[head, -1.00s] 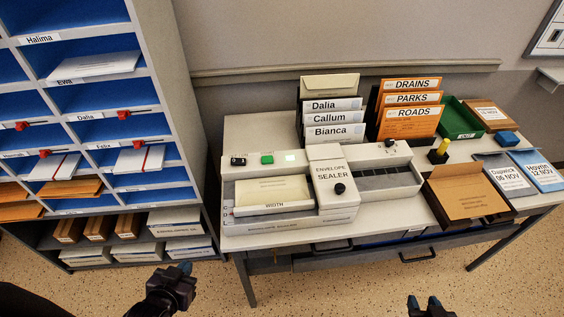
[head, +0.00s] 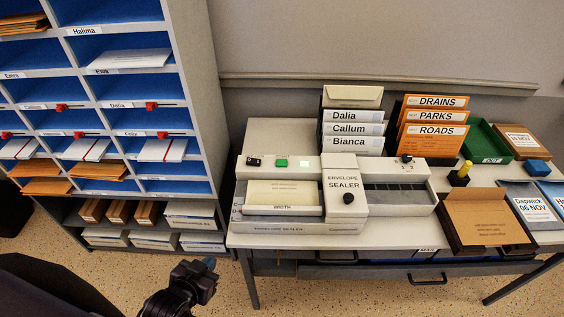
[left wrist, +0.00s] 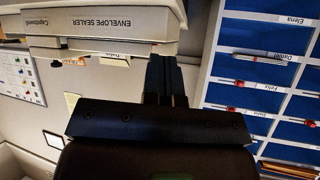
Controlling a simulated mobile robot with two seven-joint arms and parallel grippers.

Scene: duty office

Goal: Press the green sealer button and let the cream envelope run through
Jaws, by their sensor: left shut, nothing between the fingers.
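The envelope sealer (head: 343,183) stands on the table, with its side also in the left wrist view (left wrist: 100,22). Its green button (head: 281,161) is on the back panel, beside a lit pale-green lamp (head: 304,164). The cream envelope (head: 282,194) lies flat in the sealer's left bay, behind the width guide. My left gripper (head: 208,264) is shut and empty, in front of and below the table's left end, apart from the sealer. Its fingers also show in the left wrist view (left wrist: 163,75). My right gripper is out of the head view.
A pigeonhole shelf (head: 205,100) stands left of the table. The speckled floor in front is clear.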

